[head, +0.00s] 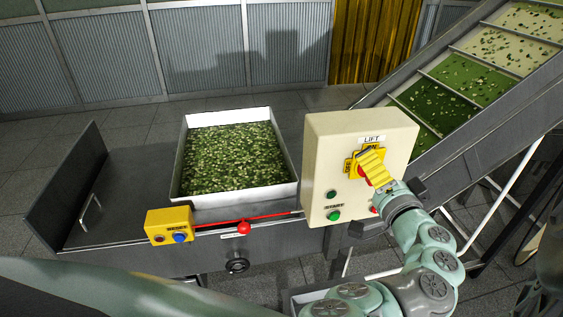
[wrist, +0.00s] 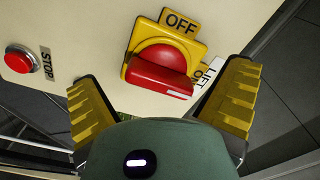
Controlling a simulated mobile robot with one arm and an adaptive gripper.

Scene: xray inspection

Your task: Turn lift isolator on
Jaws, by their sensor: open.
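The lift isolator is a red rotary handle (wrist: 160,76) on a yellow plate (wrist: 142,40), on the front of a cream control box (head: 318,150). In the wrist view an OFF label (wrist: 180,22) is above the handle; a second label at right is partly covered by my finger. The handle lies roughly across the picture, its white mark at the right end, nearer the second label. My gripper (wrist: 160,105) is open, its yellow fingers apart at either side of the handle's near end; contact cannot be told. In the head view my gripper (head: 373,168) hides most of the handle.
A green START button (head: 333,216) is on the box's lower front; a red STOP button (wrist: 20,60) is beside the isolator in the wrist view. A conveyor (head: 482,133) rises behind.

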